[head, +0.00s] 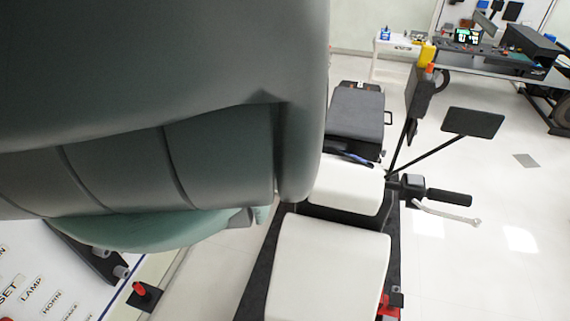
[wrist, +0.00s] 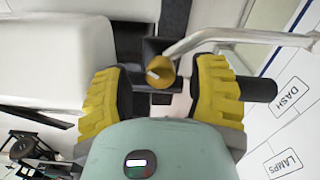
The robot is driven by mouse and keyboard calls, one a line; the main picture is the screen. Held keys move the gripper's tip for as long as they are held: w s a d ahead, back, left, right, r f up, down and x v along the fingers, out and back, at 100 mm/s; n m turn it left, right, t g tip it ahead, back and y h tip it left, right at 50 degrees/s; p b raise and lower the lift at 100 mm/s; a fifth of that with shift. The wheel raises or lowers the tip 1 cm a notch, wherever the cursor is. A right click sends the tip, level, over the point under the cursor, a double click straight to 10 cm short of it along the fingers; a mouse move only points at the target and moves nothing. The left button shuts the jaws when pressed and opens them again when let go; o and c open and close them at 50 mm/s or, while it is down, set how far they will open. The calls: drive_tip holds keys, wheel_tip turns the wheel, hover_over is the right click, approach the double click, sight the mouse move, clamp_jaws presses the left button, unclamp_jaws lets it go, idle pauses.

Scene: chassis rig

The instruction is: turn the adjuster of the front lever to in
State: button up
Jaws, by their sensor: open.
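In the wrist view, a round yellow adjuster knob (wrist: 160,71) with a pale pointer mark sits on a dark mount at the root of a silver lever (wrist: 240,36). The mark points left and slightly down in the picture. My gripper (wrist: 163,88) is open, with one yellow-padded finger on each side of the knob and visible gaps between. I cannot tell how deep the fingertips reach. No "in" marking is readable. In the head view my arm hides this area; another silver lever (head: 447,213) shows at the right-hand grip.
A black handlebar grip (wrist: 259,89) passes behind my right finger in the wrist view. A white body panel (wrist: 55,55) lies to the left. In the head view, a mirror (head: 474,122) on a stalk stands at the right, with open floor beyond.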

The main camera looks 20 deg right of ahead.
drive_tip(key=shift+f, duration=0.15)
idle(0.3)
clamp_jaws()
